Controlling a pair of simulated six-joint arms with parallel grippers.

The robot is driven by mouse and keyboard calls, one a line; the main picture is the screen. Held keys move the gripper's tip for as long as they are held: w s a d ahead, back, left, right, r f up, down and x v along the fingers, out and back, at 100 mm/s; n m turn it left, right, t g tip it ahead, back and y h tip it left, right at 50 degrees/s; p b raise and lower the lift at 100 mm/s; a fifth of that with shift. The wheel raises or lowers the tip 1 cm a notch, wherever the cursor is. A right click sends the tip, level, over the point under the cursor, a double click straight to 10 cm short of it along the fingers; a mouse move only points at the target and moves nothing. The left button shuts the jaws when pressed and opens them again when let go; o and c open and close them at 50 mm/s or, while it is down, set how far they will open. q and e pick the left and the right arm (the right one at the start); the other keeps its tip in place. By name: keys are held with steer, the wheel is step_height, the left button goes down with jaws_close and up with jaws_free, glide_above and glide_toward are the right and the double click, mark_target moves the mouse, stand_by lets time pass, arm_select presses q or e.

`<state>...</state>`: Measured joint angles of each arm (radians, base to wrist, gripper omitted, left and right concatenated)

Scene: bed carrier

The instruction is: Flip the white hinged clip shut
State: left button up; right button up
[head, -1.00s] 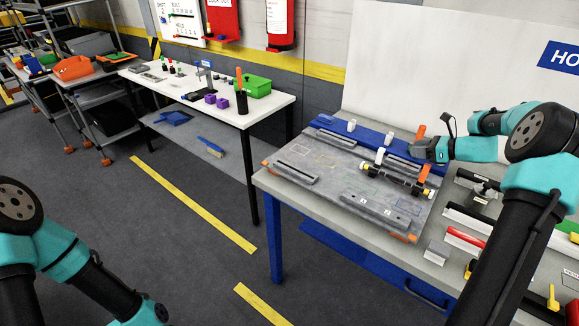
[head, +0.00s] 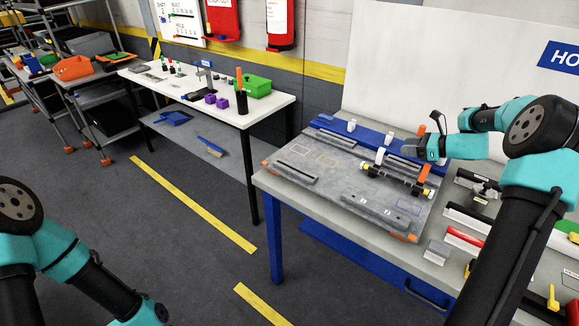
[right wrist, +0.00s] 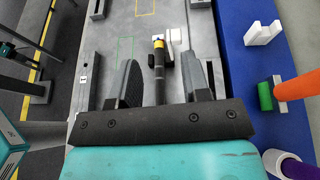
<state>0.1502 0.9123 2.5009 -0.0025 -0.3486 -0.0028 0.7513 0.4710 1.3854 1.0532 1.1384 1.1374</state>
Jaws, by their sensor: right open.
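The white hinged clip (head: 380,155) stands up at the black rod assembly (head: 398,180) on the grey fixture plate. In the right wrist view a white piece (right wrist: 174,38), apparently this clip, shows beyond the fingertips beside the rod's end. The black rod with its yellow band (right wrist: 159,62) shows between the fingers, lower than them as far as I can tell. My right gripper (head: 408,148) is just right of the clip in the head view; its spread fingers also show in the right wrist view (right wrist: 160,58). It holds nothing visible. My left gripper is out of view.
A blue strip (head: 335,125) behind the plate carries white brackets (head: 351,125). An orange upright (head: 421,131) stands close behind my right gripper. Grey rails (head: 296,172) lie on the plate. Tools and a red-handled item (head: 465,238) lie to the right.

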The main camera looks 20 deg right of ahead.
steer(key=w+a+f+n+g, duration=0.1)
steer(key=w+a+f+n, duration=0.1)
steer(key=a, duration=1)
steer(key=w+a+f+n+g, duration=0.1)
steer(key=w+a, duration=0.3)
steer(key=a, duration=0.9)
steer(key=w+a+f+n, duration=0.2)
steer(key=w+a+n, duration=0.1)
steer(key=a, duration=1)
steer(key=shift+w+f+n+g, duration=0.3)
steer(key=shift+w+g, duration=0.05)
steer(key=shift+g, duration=0.05)
